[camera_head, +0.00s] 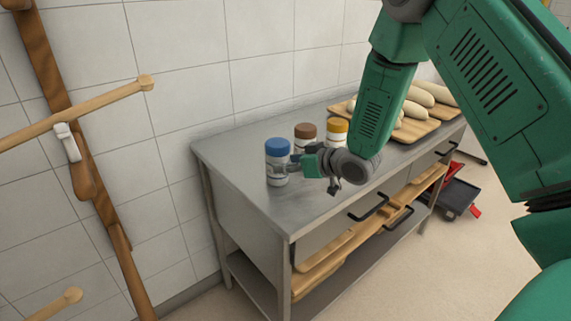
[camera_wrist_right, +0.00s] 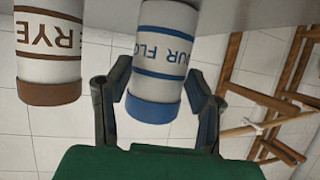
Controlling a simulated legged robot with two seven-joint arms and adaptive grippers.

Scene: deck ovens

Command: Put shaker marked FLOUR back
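The shaker marked FLOUR, with a blue lid (camera_head: 278,147), stands upright on the metal counter (camera_head: 310,194), at the left end of a row of shakers. In the right wrist view the FLOUR shaker (camera_wrist_right: 165,50) shows upside down, its blue lid toward my palm side. My right gripper (camera_head: 283,167) reaches it from the right. In the wrist view the fingers of my right gripper (camera_wrist_right: 158,85) lie on both sides of the shaker and seem to touch it. Its base is cut off there. My left gripper is out of view.
A brown-lidded shaker marked RYE (camera_wrist_right: 48,45) stands close beside, also in the head view (camera_head: 305,131). A yellow-lidded shaker (camera_head: 337,127) is farther right. Boards (camera_head: 412,133) with dough loaves lie behind my arm. A wooden rack (camera_head: 85,185) stands at left by the tiled wall.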

